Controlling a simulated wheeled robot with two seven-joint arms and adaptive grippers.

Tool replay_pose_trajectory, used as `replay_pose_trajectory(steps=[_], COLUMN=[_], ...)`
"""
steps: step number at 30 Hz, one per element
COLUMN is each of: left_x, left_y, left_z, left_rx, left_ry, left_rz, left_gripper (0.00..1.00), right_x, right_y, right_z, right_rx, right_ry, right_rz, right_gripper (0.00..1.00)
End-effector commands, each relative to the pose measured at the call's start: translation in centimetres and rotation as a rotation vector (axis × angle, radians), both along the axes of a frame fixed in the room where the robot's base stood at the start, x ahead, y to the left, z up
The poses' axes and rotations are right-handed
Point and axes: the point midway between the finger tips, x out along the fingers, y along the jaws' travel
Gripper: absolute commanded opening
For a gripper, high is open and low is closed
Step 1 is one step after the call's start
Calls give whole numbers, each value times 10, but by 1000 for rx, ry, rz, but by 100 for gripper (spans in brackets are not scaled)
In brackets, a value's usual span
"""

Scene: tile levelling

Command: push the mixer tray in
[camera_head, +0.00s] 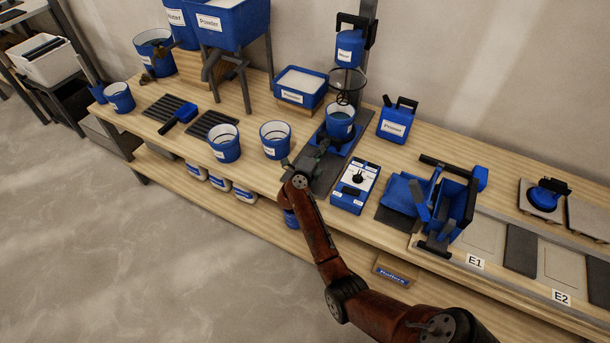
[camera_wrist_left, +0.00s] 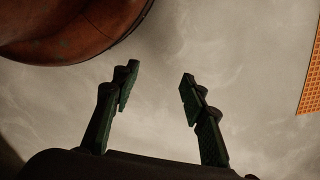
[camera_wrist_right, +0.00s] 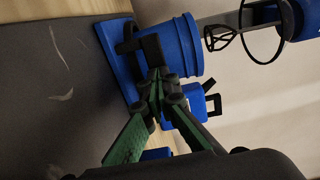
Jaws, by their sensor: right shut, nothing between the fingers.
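The mixer tray (camera_head: 333,147) is a blue plate on a dark base under the mixer stand, with a blue labelled bucket (camera_head: 340,123) on it. The tray also shows in the right wrist view (camera_wrist_right: 115,60), with a dark handle at its front edge and the bucket (camera_wrist_right: 176,48) on it. My right gripper (camera_head: 305,158) is shut and empty at the tray's front; in the right wrist view its fingertips (camera_wrist_right: 158,75) are at the dark handle, but I cannot tell if they touch. My left gripper (camera_wrist_left: 158,85) is open and empty over bare floor, outside the head view.
The whisk (camera_head: 345,97) hangs above the bucket, below the blue mixer head (camera_head: 350,48). A blue control box (camera_head: 355,188) stands right of the base, and a Primer can (camera_head: 397,120) behind it. A labelled bucket (camera_head: 275,140) stands left of the tray.

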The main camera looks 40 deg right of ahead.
Motion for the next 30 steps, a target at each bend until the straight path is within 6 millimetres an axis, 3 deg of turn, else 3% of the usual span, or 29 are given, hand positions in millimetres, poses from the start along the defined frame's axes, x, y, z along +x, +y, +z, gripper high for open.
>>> replay_pose_trajectory(steps=[9,25,30], left_x=[-1,1,-8], left_y=[1,1,7], left_z=[-5,-3,-28], left_rx=[1,1,11], left_ry=[-1,-7,3], left_rz=[0,0,0], left_gripper=[40,40,40], right_x=[8,7,2], right_y=[-18,-18,-4], right_z=[0,3,4], right_rx=[0,-3,-1], right_ry=[1,-1,0], right_rz=[0,0,0], right_gripper=[0,0,0])
